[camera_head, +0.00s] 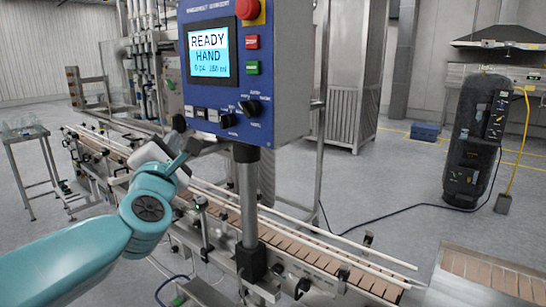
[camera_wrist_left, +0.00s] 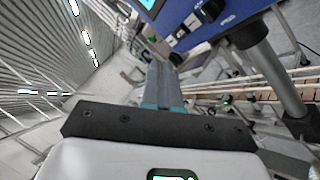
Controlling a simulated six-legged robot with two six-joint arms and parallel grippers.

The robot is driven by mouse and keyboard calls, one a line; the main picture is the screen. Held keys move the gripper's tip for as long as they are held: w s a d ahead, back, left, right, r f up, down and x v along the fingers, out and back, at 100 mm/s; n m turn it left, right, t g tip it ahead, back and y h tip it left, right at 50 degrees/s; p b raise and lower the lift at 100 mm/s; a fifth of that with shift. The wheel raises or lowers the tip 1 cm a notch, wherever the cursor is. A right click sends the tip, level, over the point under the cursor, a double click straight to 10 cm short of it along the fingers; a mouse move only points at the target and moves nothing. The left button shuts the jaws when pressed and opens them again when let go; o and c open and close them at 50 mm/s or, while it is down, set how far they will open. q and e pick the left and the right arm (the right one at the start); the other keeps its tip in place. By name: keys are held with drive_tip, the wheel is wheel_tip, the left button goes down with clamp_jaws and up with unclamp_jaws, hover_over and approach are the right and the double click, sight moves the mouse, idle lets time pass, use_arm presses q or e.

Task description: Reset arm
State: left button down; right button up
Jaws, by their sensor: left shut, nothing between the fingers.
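My left arm, teal with a white wrist, comes in from the left in the head view. Its gripper (camera_head: 184,142) is shut and empty, just left of the lower left corner of the blue control panel (camera_head: 285,110). I cannot tell whether it touches the panel. The panel's screen (camera_head: 209,54) reads READY HAND. In the left wrist view the shut fingers (camera_wrist_left: 164,80) point away from the camera, and the panel (camera_wrist_left: 225,30) is at the upper right. My right gripper is not in view.
The panel stands on a grey post (camera_head: 248,195) beside a conveyor (camera_head: 320,262) with white guide rails. A red emergency button (camera_head: 247,9) tops the panel. A small metal table (camera_head: 25,137) is at far left. A dark upright unit (camera_head: 474,140) stands at right.

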use_arm(q)
drive_tip(key=w+a+f+g, duration=0.25)
drive_tip(key=w+f, duration=0.25)
drive_tip(key=f, duration=0.4)
drive_tip(key=s+f+m+g+h, duration=0.1)
drive_tip(key=s+f+m+g, duration=0.15)
drive_tip(key=f, duration=1.55)
drive_tip(key=s+f+m+g, duration=0.1)
drive_tip(key=f+m+g, duration=0.25)
drive_tip(key=f, duration=1.35)
drive_tip(key=s+d+f+m+g+h, duration=0.2)
drive_tip(key=s+f+m+g, duration=0.2)
drive_tip(key=s+f, duration=0.6)
drive_tip(key=s+d+f+m+g+h, duration=0.1)
drive_tip(key=s+d+f+m+g, duration=0.2)
drive_tip(key=s+f, duration=0.75)
drive_tip(key=s+d+f+m+g+h, duration=0.1)
drive_tip(key=s+d+m+g, duration=0.1)
drive_tip(key=s+m, duration=0.3)
drive_tip(key=s+d+f+m+g+h, duration=0.1)
drive_tip(key=s+m, duration=0.4)
drive_tip(key=s, duration=0.5)
drive_tip(key=shift+d+m+g, duration=0.3)
drive_tip(key=shift+d+g, duration=0.45)
drive_tip(key=shift+d, duration=0.1)
